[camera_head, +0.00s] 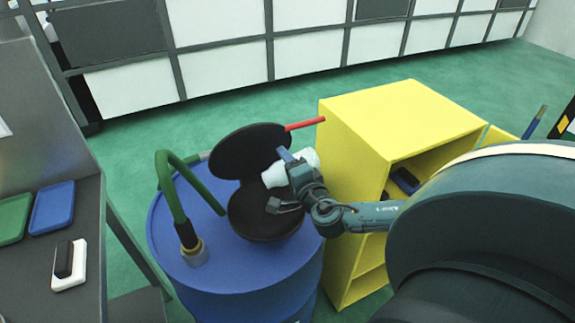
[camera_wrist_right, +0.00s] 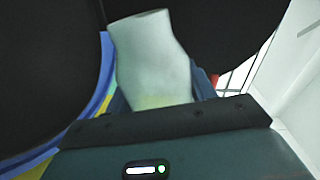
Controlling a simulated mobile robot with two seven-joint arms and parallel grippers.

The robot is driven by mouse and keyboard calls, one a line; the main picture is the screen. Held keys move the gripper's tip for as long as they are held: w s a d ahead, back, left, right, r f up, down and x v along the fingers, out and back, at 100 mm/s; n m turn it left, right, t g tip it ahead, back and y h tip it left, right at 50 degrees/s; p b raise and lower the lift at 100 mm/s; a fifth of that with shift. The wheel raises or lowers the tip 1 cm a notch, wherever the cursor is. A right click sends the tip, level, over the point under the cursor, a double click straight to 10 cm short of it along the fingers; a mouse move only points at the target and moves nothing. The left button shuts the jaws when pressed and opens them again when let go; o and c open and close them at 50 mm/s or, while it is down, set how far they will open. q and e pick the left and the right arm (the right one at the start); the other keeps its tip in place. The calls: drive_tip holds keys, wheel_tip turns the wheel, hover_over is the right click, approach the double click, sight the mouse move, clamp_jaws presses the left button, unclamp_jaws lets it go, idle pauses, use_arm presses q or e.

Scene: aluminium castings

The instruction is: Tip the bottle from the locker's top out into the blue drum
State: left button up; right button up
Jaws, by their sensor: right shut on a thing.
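The blue drum (camera_head: 180,248) stands in the middle of the head view. A black round funnel (camera_head: 262,222) sits on its top, with a black lid (camera_head: 232,150) raised behind it. My right gripper (camera_head: 290,172) is over the funnel and shut on a white bottle (camera_head: 273,177). The bottle lies tilted well over, roughly on its side, with one end towards the left above the funnel. In the right wrist view the pale bottle (camera_wrist_right: 150,62) fills the space between the fingers. I cannot see any liquid leaving it. The yellow locker (camera_head: 395,115) stands right of the drum, its top bare. My left gripper is out of view.
A green hose (camera_head: 165,190) with a metal fitting rises from the drum's left side. A red handle (camera_head: 305,124) sticks out beside the lid. The locker's door is open, with a dark item inside. A dark bench (camera_head: 95,215) with trays stands at left.

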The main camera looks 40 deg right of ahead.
idle(0.4)
wheel_tip(320, 180, up, 2)
drive_tip(key=shift+r+p, duration=0.1)
drive_tip(key=shift+p, duration=0.95)
